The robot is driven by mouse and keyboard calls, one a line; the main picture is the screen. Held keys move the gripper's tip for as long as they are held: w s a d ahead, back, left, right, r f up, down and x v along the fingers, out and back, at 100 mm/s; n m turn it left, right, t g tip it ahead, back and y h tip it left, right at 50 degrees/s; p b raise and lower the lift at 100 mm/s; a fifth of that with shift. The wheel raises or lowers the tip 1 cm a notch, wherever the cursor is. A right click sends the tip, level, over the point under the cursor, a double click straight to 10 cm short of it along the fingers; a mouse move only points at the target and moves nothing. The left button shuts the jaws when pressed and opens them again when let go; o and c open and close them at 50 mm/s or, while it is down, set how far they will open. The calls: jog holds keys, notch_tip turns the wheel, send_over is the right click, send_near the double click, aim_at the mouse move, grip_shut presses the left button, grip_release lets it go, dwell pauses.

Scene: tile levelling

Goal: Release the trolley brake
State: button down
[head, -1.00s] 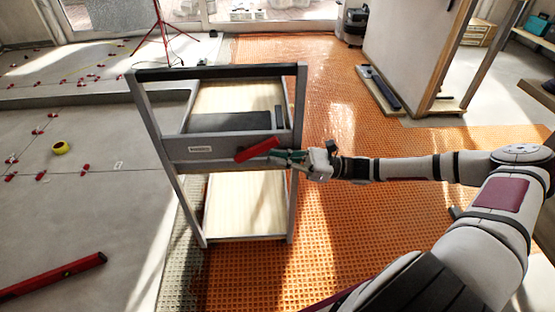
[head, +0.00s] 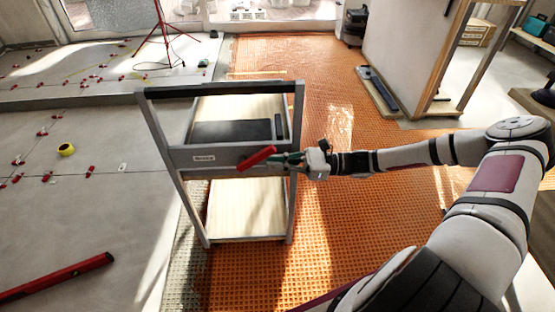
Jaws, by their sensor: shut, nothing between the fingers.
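The grey trolley (head: 164,130) stands upright in the middle of the head view, on the edge of the orange matting. It has a dark top bar and light wooden shelves. A red brake lever (head: 257,157) sits on the trolley's grey front crossbar, tilted up to the right. My gripper (head: 283,160) is at the right end of that crossbar, its fingers close to the lever. It is shut with nothing between the fingers. I cannot tell whether the fingers touch the lever.
Orange matting (head: 365,220) covers the floor right of the trolley. Tiles with red levelling clips lie left, with a yellow tape roll (head: 66,150) and a red spirit level (head: 60,280). A red tripod (head: 161,40) stands behind. A pale panel (head: 405,60) stands at the back right.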

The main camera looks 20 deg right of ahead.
jog(key=shift+a+r+g+h+p, duration=0.2)
jog(key=shift+r+h+p, duration=0.4)
jog(key=shift+p, duration=0.95)
jog(key=shift+a+r+g+h+p, duration=0.15)
jog(key=shift+r+h+p, duration=0.45)
jog(key=shift+p, duration=0.9)
jog(key=shift+w+d+f, duration=0.1)
jog(key=shift+f, duration=0.05)
